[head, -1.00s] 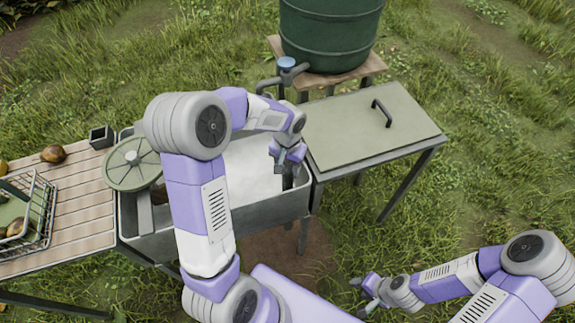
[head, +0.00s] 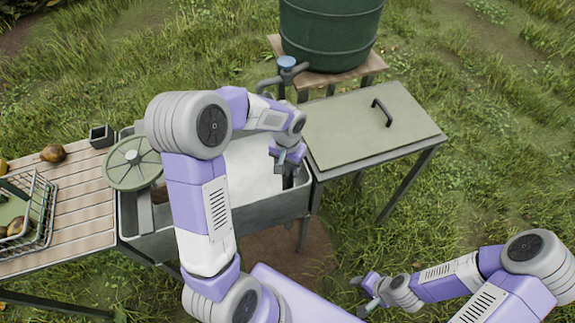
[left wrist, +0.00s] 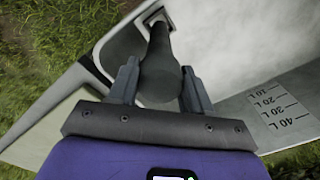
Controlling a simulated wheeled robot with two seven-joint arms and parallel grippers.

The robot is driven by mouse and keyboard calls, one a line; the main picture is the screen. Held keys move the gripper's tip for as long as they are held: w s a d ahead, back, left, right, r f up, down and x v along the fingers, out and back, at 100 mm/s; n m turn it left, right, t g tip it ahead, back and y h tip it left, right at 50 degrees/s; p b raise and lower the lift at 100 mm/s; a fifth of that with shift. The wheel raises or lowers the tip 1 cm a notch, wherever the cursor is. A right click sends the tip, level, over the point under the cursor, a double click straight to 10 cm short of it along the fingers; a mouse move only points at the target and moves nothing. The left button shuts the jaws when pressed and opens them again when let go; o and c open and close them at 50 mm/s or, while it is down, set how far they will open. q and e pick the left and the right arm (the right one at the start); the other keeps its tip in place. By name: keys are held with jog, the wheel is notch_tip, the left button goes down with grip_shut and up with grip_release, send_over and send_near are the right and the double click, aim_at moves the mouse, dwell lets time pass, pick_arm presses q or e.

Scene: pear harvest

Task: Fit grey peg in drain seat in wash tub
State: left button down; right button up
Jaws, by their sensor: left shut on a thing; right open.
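The wash tub (head: 255,222) is a grey basin with a pale inside, below my left arm. My left gripper (head: 284,166) is low at the tub's right end. In the left wrist view it is shut on the grey peg (left wrist: 160,80), a dark rod pointing away from the gripper. The peg's far end meets a dark-edged fitting, apparently the drain seat (left wrist: 150,14), at the tub's corner. I cannot tell whether the tip is inside it or only over it. My right gripper (head: 367,288) is open and empty over the grass.
A slatted table (head: 75,205) with a wire basket (head: 38,228) stands left. A round lid (head: 133,164) sits at the tub's left end. A tap (head: 286,66), green barrel (head: 330,35) and handled board (head: 365,132) stand behind and right. Litre marks (left wrist: 278,108) show on the tub wall.

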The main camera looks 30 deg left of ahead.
pick_arm(q)
jog(key=shift+f, duration=0.2)
jog(key=shift+f+b, duration=0.75)
jog(key=shift+f, duration=0.2)
jog(key=shift+f+b, duration=0.65)
jog(key=shift+f, duration=0.3)
dwell(0.5)
jog(key=shift+f+b, duration=0.3)
jog(key=shift+b, duration=0.05)
grip_release()
dwell(0.4)
